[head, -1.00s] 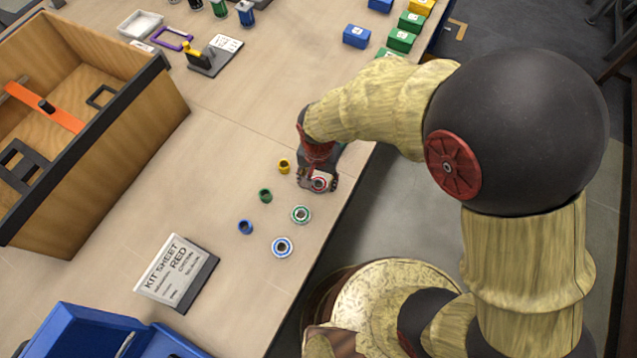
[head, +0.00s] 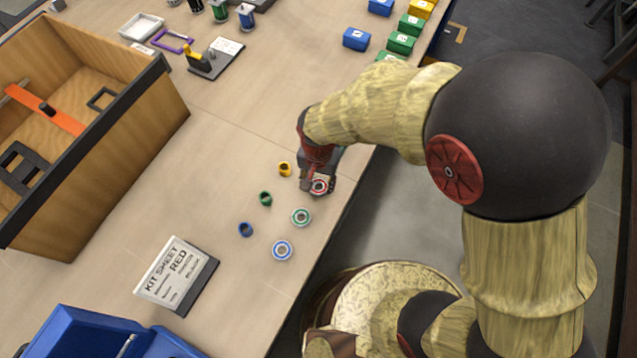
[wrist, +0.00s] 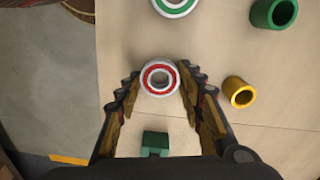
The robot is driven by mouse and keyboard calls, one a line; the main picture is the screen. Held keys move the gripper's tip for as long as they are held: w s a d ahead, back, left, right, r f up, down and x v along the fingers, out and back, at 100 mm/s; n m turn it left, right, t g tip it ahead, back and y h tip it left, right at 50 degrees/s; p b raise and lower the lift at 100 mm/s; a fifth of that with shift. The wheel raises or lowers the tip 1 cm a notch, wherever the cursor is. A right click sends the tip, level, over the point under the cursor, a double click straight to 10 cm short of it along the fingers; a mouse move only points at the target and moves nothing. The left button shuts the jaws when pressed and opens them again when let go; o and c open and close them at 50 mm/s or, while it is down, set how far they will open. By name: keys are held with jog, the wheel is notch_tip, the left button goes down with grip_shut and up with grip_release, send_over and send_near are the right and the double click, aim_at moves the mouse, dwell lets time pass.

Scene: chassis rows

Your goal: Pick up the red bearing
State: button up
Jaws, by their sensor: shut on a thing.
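The red bearing (head: 319,187) is a white ring with a red band near the table's right edge. In the wrist view the red bearing (wrist: 160,78) lies between my fingertips. My gripper (head: 318,184) points down at the table and is shut on the bearing, with a finger at each side of it; my gripper also shows in the wrist view (wrist: 160,84). The bearing appears at table level; I cannot tell whether it touches the table.
A green-banded bearing (head: 301,217) and a blue-banded bearing (head: 282,250) lie nearby. Yellow (head: 285,169), green (head: 265,199) and blue (head: 246,229) bushings lie to the left. A kit sheet (head: 172,272) reads RED. A wooden box (head: 120,150) stands at left.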

jog(key=shift+r, duration=0.4)
notch_tip(320, 180, up, 2)
jog(key=shift+r+p, duration=0.1)
jog(key=shift+p, duration=0.5)
jog(key=s+a+r+p, duration=0.5)
jog(key=s+a+r, duration=0.4)
jog(key=s, duration=0.2)
jog(key=shift+r, duration=0.4)
jog(key=shift+d+p, duration=0.1)
jog(key=shift+p, duration=0.3)
